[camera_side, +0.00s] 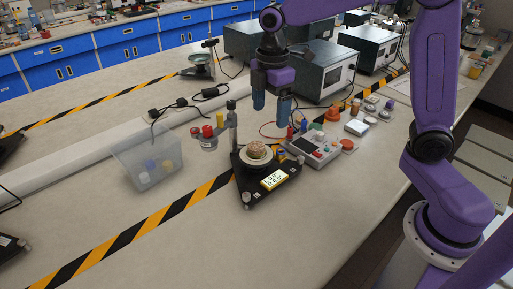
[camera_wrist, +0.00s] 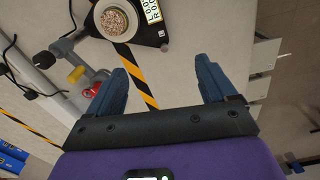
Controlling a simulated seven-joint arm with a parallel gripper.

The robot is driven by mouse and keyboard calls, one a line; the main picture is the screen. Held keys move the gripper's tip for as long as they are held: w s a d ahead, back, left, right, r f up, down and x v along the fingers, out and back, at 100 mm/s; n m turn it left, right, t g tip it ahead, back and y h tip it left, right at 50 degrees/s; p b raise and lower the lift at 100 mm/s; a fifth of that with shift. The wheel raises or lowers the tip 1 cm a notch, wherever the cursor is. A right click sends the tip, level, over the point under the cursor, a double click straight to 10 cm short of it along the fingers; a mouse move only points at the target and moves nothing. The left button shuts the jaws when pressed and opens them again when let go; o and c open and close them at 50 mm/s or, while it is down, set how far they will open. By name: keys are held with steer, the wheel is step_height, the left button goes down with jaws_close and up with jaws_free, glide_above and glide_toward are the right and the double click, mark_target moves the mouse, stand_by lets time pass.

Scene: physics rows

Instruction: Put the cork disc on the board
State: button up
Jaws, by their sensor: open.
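A round, speckled tan disc (camera_side: 257,152), which looks like the cork disc, sits on a pale round plate on a black three-cornered stand (camera_side: 249,188). In the wrist view the disc (camera_wrist: 113,21) is at the top left, inside a white ring. A grey board-like box (camera_side: 318,149) with red and coloured knobs stands just right of the stand; I cannot tell whether it is the task's board. My gripper (camera_side: 271,108) is open and empty, above and apart from the disc. Its two blue fingers show spread in the wrist view (camera_wrist: 162,65), with bare bench between them.
A clear bin (camera_side: 147,158) with coloured items stands left, near an upright post (camera_side: 232,125) and red-topped parts. Grey instrument boxes (camera_side: 325,75) stand behind. The front bench, crossed by striped tape, is clear.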

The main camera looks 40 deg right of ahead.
steer(key=w+d+n, duration=0.1)
steer(key=w+d, duration=0.3)
steer(key=w, duration=0.5)
glide_above(256, 145)
steer(key=f, duration=1.2)
steer(key=shift+s+d, duration=0.15)
steer(key=shift+s, duration=0.05)
steer(key=shift+w+f, duration=0.1)
steer(key=shift+f, duration=2.75)
steer(key=c, duration=1.2)
steer(key=shift+c, duration=0.3)
steer(key=shift+r, duration=0.2)
